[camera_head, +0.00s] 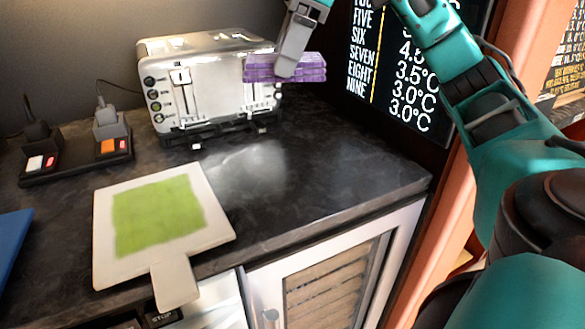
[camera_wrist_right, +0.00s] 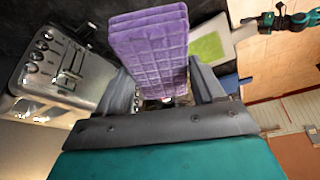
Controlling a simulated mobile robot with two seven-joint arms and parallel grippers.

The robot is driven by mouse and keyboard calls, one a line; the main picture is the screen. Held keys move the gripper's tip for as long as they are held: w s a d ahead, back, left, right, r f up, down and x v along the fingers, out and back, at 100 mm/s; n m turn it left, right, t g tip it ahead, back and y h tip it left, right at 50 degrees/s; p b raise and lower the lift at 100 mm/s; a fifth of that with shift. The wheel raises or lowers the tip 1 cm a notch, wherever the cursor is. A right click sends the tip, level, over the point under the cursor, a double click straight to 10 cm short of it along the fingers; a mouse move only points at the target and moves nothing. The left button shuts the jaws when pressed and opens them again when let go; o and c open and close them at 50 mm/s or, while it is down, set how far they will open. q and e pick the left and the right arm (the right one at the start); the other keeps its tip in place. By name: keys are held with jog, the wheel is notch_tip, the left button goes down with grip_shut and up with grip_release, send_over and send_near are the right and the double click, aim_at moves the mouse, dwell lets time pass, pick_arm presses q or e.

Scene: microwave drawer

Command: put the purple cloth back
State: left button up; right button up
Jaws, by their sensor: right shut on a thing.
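The purple cloth (camera_head: 300,67) is a folded, layered stack with a grid pattern. My right gripper (camera_head: 285,72) is shut on it and holds it beside the right end of the toaster, above the dark counter. In the right wrist view the cloth (camera_wrist_right: 150,45) sits between the two grey fingers (camera_wrist_right: 166,92) and extends beyond them. In the head view I cannot tell whether the cloth touches the toaster. Teal and dark parts of what looks like my left arm (camera_wrist_right: 290,20) show small in the right wrist view; the state of its jaws is unclear.
A silver toaster (camera_head: 210,75) stands at the back of the counter (camera_head: 330,165). A white board with a green patch (camera_head: 160,215) lies at the front left. The counter's right part is clear.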

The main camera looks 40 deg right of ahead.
notch_tip(320, 180, down, 14)
jog(key=b, duration=0.6)
jog(key=shift+f, duration=0.15)
notch_tip(320, 180, down, 4)
jog(key=shift+f+b, duration=0.25)
jog(key=shift+b, duration=0.9)
jog(key=shift+f, duration=0.1)
jog(key=shift+f, duration=0.15)
jog(key=o, duration=1.2)
